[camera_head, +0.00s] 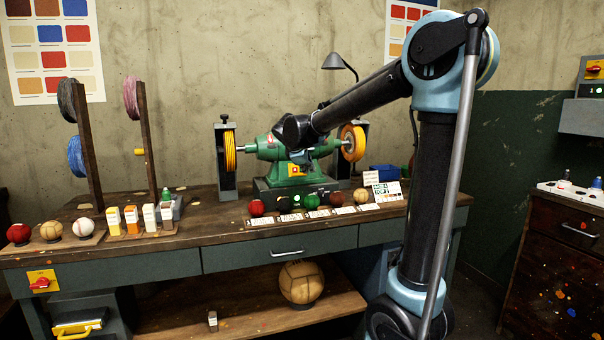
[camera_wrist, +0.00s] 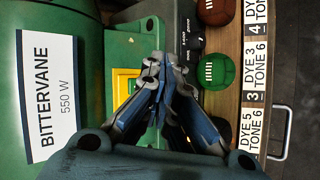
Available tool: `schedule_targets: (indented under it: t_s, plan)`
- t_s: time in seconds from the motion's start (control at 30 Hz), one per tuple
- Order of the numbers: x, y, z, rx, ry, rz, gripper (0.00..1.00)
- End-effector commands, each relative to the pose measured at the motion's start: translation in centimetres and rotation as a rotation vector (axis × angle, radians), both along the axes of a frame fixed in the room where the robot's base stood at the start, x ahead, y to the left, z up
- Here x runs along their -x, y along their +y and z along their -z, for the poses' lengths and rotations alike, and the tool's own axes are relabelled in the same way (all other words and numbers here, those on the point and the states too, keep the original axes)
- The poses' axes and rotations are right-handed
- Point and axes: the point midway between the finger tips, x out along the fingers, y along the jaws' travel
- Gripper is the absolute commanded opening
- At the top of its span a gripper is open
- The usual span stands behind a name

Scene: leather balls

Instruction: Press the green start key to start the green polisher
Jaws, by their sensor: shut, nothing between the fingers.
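The green polisher (camera_head: 268,149) stands on the workbench, with a wheel on each side. Its green housing with a "BITTERVANE 550 W" label fills the left of the wrist view (camera_wrist: 90,30). A yellow switch plate (camera_head: 295,170) is on its front; in the wrist view the plate (camera_wrist: 118,85) shows beside my fingers, which cover part of it. The green start key cannot be made out clearly. My gripper (camera_wrist: 163,62) is shut and empty, in front of the plate. In the head view it is small and dark against the polisher. Contact with the plate cannot be told.
A red ball (camera_head: 256,207), a green ball (camera_head: 312,201) and others stand in a row with labels along the bench front. Thread spools on wooden posts (camera_head: 148,135) stand at left. A lamp (camera_head: 338,63) rises behind.

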Motion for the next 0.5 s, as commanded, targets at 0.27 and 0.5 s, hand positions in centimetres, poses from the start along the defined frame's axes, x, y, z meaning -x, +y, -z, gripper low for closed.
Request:
schedule_targets:
  t_s: [0.27, 0.5]
  plan:
    - [2.1, -0.8, -0.5, 0.000, 0.000, 0.000, 0.00]
    - [3.4, -1.3, -0.8, 0.000, 0.000, 0.000, 0.00]
